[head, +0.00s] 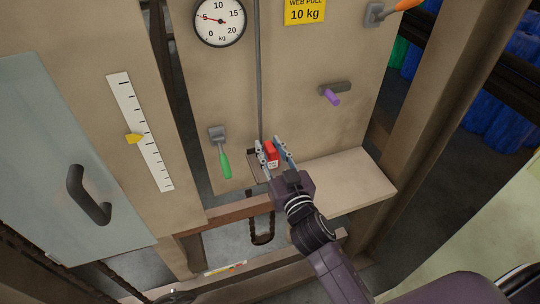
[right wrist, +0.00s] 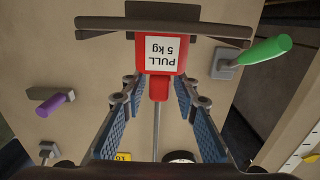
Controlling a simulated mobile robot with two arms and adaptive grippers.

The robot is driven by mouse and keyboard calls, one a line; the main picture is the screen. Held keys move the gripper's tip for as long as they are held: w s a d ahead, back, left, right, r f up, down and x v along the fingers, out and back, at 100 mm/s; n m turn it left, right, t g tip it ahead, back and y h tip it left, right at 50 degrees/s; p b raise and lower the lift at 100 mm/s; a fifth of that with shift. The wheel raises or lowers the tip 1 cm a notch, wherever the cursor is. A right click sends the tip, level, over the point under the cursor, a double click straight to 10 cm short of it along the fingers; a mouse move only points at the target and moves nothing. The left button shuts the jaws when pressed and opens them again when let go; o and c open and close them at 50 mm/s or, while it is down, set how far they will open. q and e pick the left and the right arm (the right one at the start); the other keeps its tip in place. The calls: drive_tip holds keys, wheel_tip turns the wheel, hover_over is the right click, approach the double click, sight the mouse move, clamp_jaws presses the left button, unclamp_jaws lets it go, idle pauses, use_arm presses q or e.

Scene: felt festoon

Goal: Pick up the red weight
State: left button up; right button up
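The red weight (head: 271,153) is a small block in front of the beige panel, near the lower end of a thin vertical rod (head: 258,70). In the right wrist view the red weight (right wrist: 161,70) shows a white label reading "PULL 5 kg", upside down, and a narrow red neck. My right gripper (head: 269,144) is open, with its fingers on either side of the weight. In the wrist view my right gripper (right wrist: 157,84) has gaps between its blue-padded fingers and the narrow neck. My left gripper is not in view.
A green-handled lever (head: 224,160) is left of the weight and a purple knob (head: 332,97) is up to the right. A beige ledge (head: 350,183) juts out on the right. A dial (head: 220,20) and a yellow "WEB PULL 10 kg" sign (head: 305,11) are above.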

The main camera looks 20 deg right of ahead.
clamp_jaws()
drive_tip(key=shift+r, duration=0.2)
